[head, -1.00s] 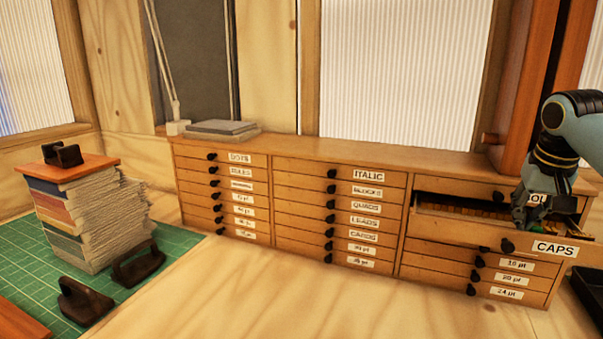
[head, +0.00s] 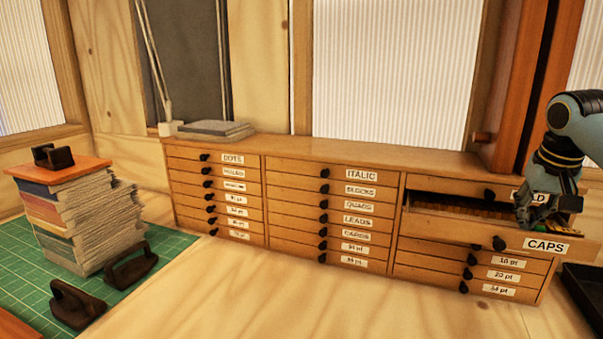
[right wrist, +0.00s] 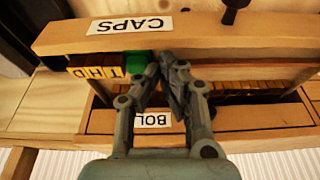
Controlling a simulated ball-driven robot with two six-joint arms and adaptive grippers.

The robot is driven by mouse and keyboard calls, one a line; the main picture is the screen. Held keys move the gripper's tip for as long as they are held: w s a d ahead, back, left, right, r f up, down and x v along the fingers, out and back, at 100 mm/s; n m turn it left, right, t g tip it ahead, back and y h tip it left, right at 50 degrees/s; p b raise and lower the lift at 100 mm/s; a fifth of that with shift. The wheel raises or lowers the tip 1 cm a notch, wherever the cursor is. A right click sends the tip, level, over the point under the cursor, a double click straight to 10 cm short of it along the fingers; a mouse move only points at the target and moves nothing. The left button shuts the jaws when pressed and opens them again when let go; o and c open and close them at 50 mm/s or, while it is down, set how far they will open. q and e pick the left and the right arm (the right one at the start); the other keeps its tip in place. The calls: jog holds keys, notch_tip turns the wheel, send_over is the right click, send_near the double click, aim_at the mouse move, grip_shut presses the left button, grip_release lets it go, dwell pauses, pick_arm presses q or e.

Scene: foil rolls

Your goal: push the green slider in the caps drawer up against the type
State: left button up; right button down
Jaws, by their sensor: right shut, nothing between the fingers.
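The caps drawer (head: 450,230) is pulled out at the right of the cabinet, with its CAPS label on the front. In the right wrist view it appears upside down (right wrist: 190,35). The green slider (right wrist: 137,62) lies in the drawer beside the type (right wrist: 96,72), which shows yellow faces with T, H and D. Whether slider and type touch is hard to tell. My right gripper (right wrist: 168,62) is shut and empty, its fingertips low at the slider's side away from the type. In the head view the gripper (head: 528,218) partly hides the slider. My left gripper is out of view.
The BOLD drawer label (right wrist: 153,119) is just behind the open drawer. A wooden post (head: 520,90) stands on the cabinet top near my right arm. A dark tray (head: 585,295) is at the right edge. A paper stack (head: 85,220) stands far left; the middle bench is clear.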

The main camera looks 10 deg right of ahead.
jog(key=shift+w+a, duration=0.25)
jog(key=shift+a, duration=0.05)
notch_tip(320, 180, up, 7)
dwell(0.8)
jog(key=shift+s+a+f, duration=0.1)
